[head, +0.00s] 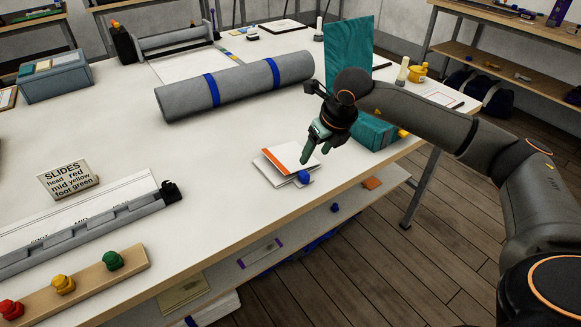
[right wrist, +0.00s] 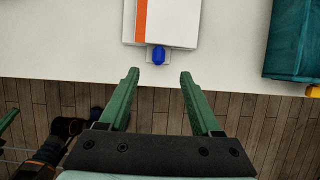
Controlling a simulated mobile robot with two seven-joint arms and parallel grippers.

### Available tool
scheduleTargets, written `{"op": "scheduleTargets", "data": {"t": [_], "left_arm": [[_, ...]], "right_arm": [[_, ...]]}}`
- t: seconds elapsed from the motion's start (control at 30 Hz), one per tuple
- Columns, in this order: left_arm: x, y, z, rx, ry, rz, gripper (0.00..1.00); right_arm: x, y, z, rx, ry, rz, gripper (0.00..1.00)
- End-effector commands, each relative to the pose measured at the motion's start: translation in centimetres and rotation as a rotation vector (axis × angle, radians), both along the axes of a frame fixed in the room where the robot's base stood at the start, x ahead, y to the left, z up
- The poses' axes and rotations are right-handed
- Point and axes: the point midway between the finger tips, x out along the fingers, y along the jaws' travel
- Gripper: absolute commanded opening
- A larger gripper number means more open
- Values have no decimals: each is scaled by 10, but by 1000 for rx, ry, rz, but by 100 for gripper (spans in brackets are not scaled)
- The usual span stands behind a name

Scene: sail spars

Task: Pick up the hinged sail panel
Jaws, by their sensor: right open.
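The hinged sail panel (head: 285,158) looks like a small folded white panel with an orange stripe, lying near the table's front edge. A blue knob (head: 304,177) sits at its near edge. In the right wrist view the panel (right wrist: 178,22) is at the top, with the blue knob (right wrist: 158,55) just beyond the fingertips. My right gripper (head: 314,150) has green fingers and hangs over the panel's right side. In its wrist view the right gripper (right wrist: 159,74) is open and empty, its fingertips spread to either side of the knob's line.
A grey roll with blue straps (head: 235,86) lies behind the panel. A teal block (head: 372,132) and upright teal sheet (head: 348,43) stand to the right. A SLIDES sign (head: 68,179) and a rack of colored knobs (head: 85,285) are at left. The table middle (head: 190,165) is clear.

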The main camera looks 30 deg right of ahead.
Motion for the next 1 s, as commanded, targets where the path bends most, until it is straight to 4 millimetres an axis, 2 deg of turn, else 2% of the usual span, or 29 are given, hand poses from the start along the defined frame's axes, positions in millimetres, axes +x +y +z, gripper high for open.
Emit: {"op": "scheduleTargets", "data": {"t": [0.1,0.23,0.47,0.8,1.0], "left_arm": [[0,0,3,0,0,0,0],[0,0,4,0,0,0,0],[0,0,7,0,0,0,0],[0,0,13,0,0,0,0],[0,0,13,0,0,0,0]], "right_arm": [[8,2,-22,3,6,2,65],[16,3,-42,4,5,3,65],[24,4,-57,6,2,5,65],[42,4,-97,6,2,4,65],[43,4,-101,6,0,5,65]]}}
